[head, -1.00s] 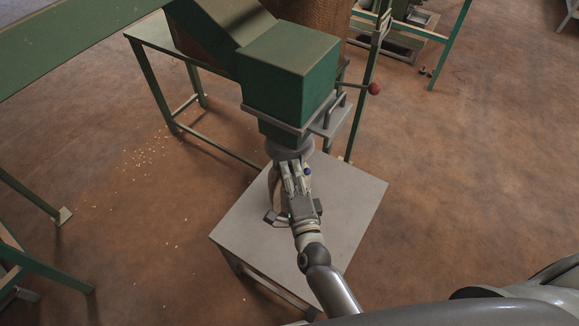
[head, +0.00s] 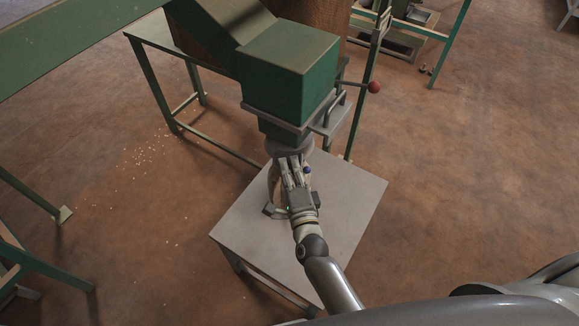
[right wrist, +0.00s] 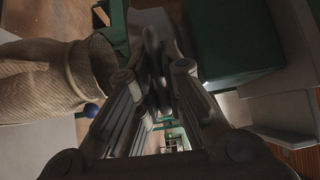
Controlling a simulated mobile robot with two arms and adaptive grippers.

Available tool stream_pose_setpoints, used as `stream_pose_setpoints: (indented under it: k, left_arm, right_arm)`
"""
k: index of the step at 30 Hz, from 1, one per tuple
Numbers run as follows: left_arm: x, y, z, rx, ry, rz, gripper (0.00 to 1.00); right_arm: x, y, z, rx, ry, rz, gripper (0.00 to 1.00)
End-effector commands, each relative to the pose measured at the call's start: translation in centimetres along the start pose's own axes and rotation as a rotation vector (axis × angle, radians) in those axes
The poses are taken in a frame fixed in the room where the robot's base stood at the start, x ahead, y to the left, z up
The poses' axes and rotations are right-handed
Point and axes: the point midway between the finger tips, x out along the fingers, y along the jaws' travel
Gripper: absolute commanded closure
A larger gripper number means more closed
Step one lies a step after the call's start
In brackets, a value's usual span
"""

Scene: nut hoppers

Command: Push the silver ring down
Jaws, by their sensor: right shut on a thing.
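The silver ring (head: 289,147) sits around the bottom of the green hopper's spout in the head view. My right gripper (head: 292,162) reaches up to the ring from the front, and its fingers are shut on it. The exact contact spot is hidden by the fingers. In the right wrist view the fingers (right wrist: 155,65) come together with dark metal between them. A beige sack (right wrist: 45,78) hangs beside the gripper, with its mouth open toward the spout. A small blue knob (head: 307,169) is close beside the fingers. My left gripper is not in view.
The green hopper (head: 287,75) stands over a grey table (head: 345,195). A lever with a red ball (head: 374,88) sticks out to the right of the hopper. Nuts (head: 152,152) lie scattered on the floor at left. The table's right part is clear.

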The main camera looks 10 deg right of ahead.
Motion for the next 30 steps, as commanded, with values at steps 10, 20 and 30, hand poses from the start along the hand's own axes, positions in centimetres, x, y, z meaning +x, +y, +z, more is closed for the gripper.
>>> stream_pose_setpoints:
  k: [10,20,30]
  left_arm:
    - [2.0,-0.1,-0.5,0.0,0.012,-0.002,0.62]
    - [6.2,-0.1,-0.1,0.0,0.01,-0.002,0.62]
    - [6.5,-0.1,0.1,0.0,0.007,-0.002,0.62]
  right_arm:
    - [-0.1,2.5,0.0,-0.001,-0.001,0.002,1.0]
    - [-0.3,7.5,0.1,-0.002,-0.002,0.001,1.0]
    - [-0.4,8.2,0.1,0.0,-0.002,0.006,1.0]
